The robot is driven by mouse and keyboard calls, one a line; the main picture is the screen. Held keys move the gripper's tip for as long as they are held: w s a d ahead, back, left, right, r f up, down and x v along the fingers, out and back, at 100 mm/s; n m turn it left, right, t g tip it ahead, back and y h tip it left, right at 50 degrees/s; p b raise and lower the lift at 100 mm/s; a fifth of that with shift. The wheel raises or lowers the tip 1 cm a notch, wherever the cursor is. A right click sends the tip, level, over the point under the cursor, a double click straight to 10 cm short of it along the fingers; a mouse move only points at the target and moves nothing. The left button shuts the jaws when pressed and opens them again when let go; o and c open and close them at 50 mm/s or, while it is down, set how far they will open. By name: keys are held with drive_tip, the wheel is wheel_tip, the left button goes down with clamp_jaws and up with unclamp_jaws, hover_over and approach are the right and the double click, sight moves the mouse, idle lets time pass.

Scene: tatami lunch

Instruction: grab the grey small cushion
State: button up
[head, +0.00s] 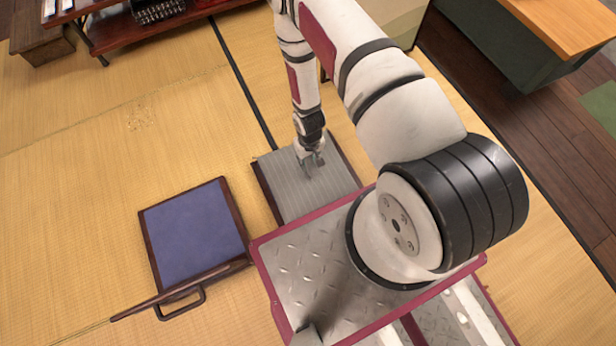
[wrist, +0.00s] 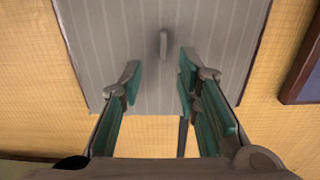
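The grey small cushion (head: 290,190) is a flat grey striped square with dark edges, lying on the tatami in front of my base. It fills the top of the wrist view (wrist: 100,30), where a small upright grey tab (wrist: 164,44) stands out near its middle. My gripper (head: 313,163) is over the cushion, pointing down. In the wrist view my gripper (wrist: 160,68) has its fingers apart, with nothing between the tips; the tab shows just beyond them. I cannot tell how high the tips are above the cushion.
A blue square cushion (head: 195,232) with dark edges lies to the left, a dark handle-like loop (head: 182,302) at its front. Low dark furniture (head: 150,30) stands at the back left, and a wood-topped green unit (head: 530,60) at the back right. Open tatami (head: 80,180) lies left.

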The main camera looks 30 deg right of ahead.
sight(308, 172)
drive_tip(key=shift+s+a+f+b, duration=0.1)
drive_tip(key=shift+f+b, duration=0.95)
drive_tip(key=shift+f, duration=0.95)
drive_tip(key=shift+a+f+b, duration=0.1)
drive_tip(key=shift+f+b, duration=0.95)
drive_tip(key=shift+f, duration=0.95)
drive_tip(key=shift+r, duration=0.1)
drive_tip(key=shift+c, duration=0.6)
clamp_jaws()
